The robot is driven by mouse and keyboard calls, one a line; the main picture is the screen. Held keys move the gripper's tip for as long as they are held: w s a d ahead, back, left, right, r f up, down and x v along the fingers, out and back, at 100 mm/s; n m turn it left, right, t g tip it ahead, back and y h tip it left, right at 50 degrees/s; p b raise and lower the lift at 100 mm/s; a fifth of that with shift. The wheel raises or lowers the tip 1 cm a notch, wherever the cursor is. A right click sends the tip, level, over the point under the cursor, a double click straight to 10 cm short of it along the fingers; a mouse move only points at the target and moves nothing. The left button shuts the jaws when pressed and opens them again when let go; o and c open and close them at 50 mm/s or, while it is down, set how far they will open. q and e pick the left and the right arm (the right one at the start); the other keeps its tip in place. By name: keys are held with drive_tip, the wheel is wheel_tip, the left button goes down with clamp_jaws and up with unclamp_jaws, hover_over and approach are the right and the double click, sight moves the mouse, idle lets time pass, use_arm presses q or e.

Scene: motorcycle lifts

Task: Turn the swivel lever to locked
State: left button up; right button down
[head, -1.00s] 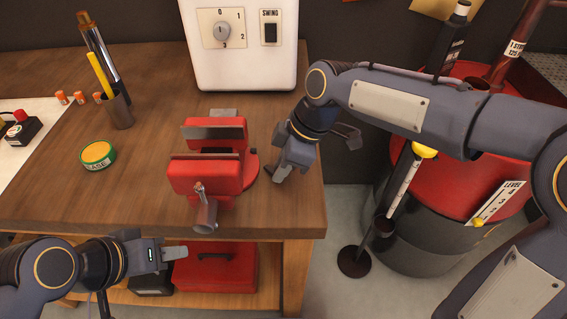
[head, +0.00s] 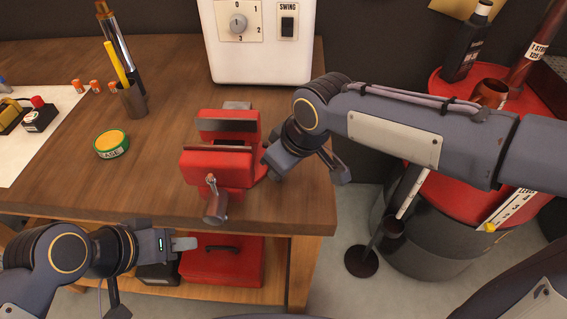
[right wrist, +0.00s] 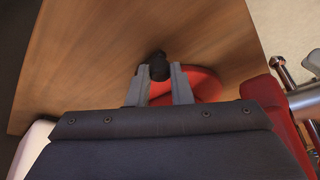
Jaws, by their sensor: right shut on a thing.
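A red bench vise (head: 218,167) stands on the wooden workbench, with dark jaws facing each other and a metal screw handle (head: 214,205) at its front. It also shows at the right edge of the right wrist view (right wrist: 284,125). My right gripper (head: 268,164) is low at the right side of the vise base. In the right wrist view its fingers (right wrist: 158,80) are shut on a black knob (right wrist: 158,66), seemingly the swivel lever's end, beside the round red base (right wrist: 203,86). In the head view the gripper hides the lever. My left gripper (head: 190,243) is before the bench's front edge; its opening is unclear.
A white machine (head: 262,50) with a dial and a SWING switch stands behind the vise. A green-yellow tin (head: 111,144) and a pen cup (head: 132,100) are to the left. A red toolbox (head: 222,265) sits on the lower shelf. A red-topped drum (head: 450,215) stands right of the bench.

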idle(0.4)
drive_tip(key=c, duration=1.3)
unclamp_jaws()
drive_tip(key=v, duration=0.7)
drive_tip(key=shift+r+p, duration=0.35)
drive_tip(key=shift+s+d, duration=0.1)
